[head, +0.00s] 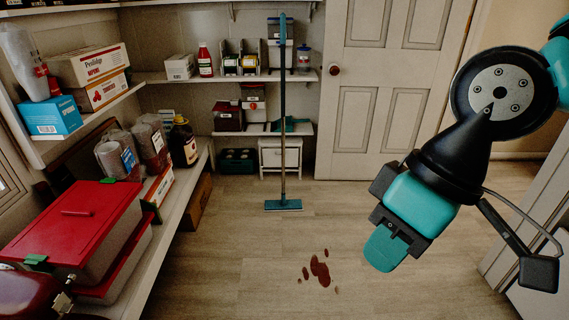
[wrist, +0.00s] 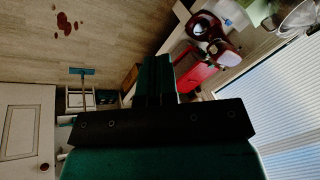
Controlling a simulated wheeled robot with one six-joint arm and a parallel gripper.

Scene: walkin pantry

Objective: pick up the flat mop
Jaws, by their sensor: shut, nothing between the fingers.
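The flat mop (head: 283,120) stands upright in the head view, with a dark pole, a teal grip at the top and a flat teal head (head: 283,205) on the floor. It stands in front of the back shelves. My gripper (head: 385,250) is shut and empty, at the right of the picture and well apart from the mop, nearer to the camera. In the wrist view my gripper's shut fingers (wrist: 155,80) point up the picture, and the mop's teal head (wrist: 82,71) shows small at the left.
Red-brown spots (head: 319,269) lie on the floor in front of the mop. A shelf with red-lidded bins (head: 75,230) runs along the left. A white stool (head: 280,158) stands behind the mop. A closed white door (head: 390,90) is at the back. The middle floor is otherwise clear.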

